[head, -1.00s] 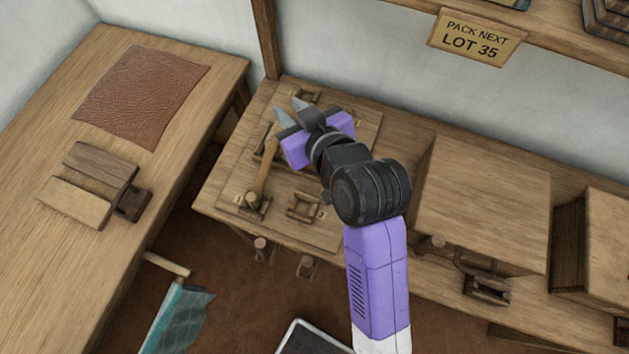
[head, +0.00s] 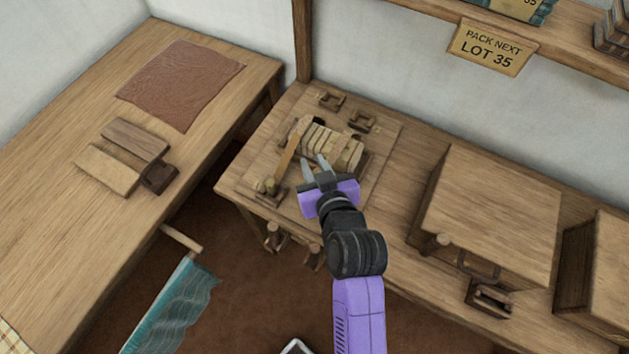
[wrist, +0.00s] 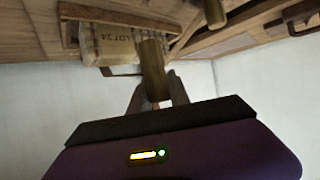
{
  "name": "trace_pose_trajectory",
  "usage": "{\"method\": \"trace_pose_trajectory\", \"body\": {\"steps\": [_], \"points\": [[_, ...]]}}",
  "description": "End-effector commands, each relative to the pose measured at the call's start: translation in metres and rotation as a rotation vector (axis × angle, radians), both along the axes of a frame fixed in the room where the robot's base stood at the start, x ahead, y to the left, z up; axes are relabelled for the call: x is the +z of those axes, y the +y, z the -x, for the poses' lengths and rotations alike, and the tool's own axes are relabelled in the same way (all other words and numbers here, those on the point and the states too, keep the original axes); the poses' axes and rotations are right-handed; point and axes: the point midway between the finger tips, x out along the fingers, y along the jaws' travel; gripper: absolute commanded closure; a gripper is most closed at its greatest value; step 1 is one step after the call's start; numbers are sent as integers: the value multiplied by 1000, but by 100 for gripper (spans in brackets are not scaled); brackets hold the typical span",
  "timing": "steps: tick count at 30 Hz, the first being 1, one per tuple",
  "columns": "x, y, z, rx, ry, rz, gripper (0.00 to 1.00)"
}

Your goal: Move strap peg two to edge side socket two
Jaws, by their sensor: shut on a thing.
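My gripper (head: 315,164) is over the near part of the wooden board (head: 385,145), in front of the bundle of pale slats. In the wrist view, its fingers (wrist: 155,95) are shut on a wooden peg (wrist: 153,68), which I take to be strap peg two. The held peg is hard to make out in the head view. Another peg (head: 270,185) stands at the board's near left, with a tan strap (head: 287,152) running away from it. Two small wooden sockets (head: 331,100) (head: 362,121) sit at the far side. My gripper and wrist hide the near right of the board.
The bundle (head: 332,143) bears the marking LOT 24 in the wrist view (wrist: 118,45). A large wooden box (head: 490,205) stands to the right. A side table (head: 70,210) at left holds a leather sheet (head: 180,83) and wooden blocks (head: 135,138). A shelf overhangs at the back.

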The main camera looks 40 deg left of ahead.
Motion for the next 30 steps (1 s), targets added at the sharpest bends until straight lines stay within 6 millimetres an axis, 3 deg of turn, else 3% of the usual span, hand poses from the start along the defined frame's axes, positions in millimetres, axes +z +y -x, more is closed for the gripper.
{"method": "trace_pose_trajectory", "body": {"steps": [3, 18, 30], "points": [[-26, 0, 1, 1, 4, 2, 100], [-81, 0, 0, 0, 2, 0, 100], [-87, 0, 0, 0, -1, -1, 100]]}}
